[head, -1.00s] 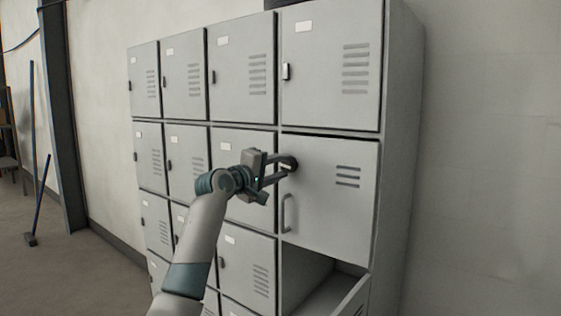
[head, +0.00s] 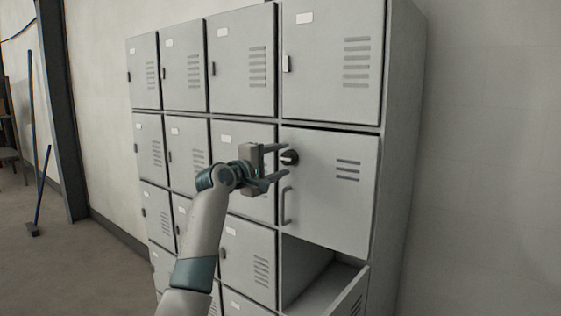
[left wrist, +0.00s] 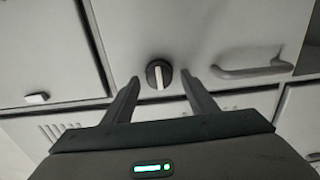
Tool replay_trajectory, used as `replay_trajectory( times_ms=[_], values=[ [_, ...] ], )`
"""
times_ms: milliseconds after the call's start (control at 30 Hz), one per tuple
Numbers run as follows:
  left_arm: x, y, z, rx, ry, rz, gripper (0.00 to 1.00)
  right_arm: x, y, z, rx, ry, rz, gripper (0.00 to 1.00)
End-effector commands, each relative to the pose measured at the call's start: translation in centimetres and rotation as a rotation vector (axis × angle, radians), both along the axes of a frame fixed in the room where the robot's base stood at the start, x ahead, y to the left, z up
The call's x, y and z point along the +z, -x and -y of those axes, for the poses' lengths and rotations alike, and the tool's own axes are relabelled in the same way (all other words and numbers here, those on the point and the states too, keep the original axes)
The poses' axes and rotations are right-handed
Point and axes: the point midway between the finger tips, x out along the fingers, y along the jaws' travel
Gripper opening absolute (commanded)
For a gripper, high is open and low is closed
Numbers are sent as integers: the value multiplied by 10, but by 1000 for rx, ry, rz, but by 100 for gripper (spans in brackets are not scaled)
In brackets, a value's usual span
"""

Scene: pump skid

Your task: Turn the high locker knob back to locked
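The locker knob (head: 289,157) is a round black dial with a pale pointer bar on the right-hand door (head: 325,205) of the second row. It also shows in the left wrist view (left wrist: 159,74), where the bar runs nearly up and down in the picture. My left gripper (head: 279,163) is open in front of the door. Its two fingers point at the knob, one to each side in the left wrist view (left wrist: 162,88), and seem apart from it. A grey handle (head: 286,206) is below the knob. My right gripper is not in view.
Other grey locker doors (head: 242,62) with vents stand around this one. Below it an open compartment (head: 305,268) has its door (head: 347,297) sticking out at the lower right. A plain wall (head: 490,170) is on the right.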

Motion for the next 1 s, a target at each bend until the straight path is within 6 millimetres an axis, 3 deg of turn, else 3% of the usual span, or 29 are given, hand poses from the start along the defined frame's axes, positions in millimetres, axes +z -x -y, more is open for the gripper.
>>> replay_trajectory(
  times_ms=[567,1000],
  values=[
    [-1,11,-8,-1,0,3,52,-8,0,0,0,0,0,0],
    [-4,64,-47,1,-1,4,52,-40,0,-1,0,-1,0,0]
  ],
)
